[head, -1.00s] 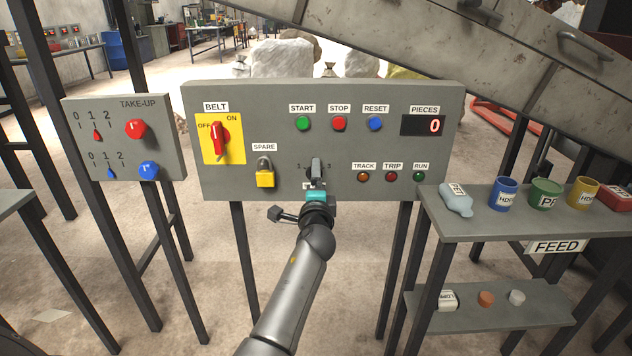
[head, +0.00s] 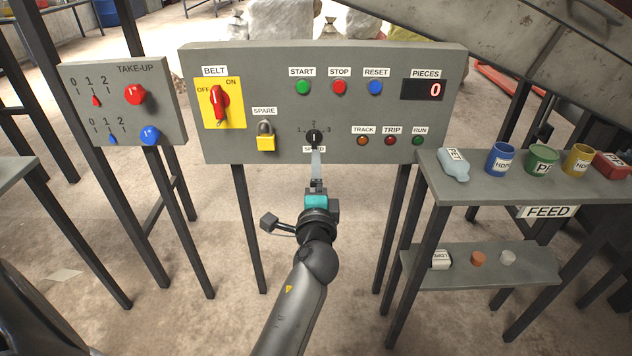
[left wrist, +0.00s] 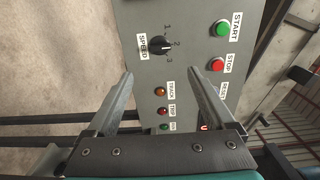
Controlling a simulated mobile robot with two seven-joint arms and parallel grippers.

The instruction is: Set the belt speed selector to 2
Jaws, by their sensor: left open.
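The belt speed selector (head: 314,138) is a small black round knob low on the grey control panel (head: 275,75), above the SPEED label. Marks 1, 2 and 3 surround it, and its white pointer line points at 2. It also shows in the left wrist view (left wrist: 160,46), turned on its side, with its line toward 2. My left gripper (head: 316,160) is in front of and below the knob, partly covering the SPEED label. In the left wrist view its two fingers (left wrist: 158,77) are wide apart and empty, clear of the knob. My right gripper is not in view.
The panel also carries a red BELT switch (head: 219,102) on yellow, a yellow padlock (head: 265,142), coloured buttons and lamps, and a counter (head: 424,90) reading 0. A take-up panel (head: 122,105) stands left. A feed shelf (head: 490,192) with several containers stands right.

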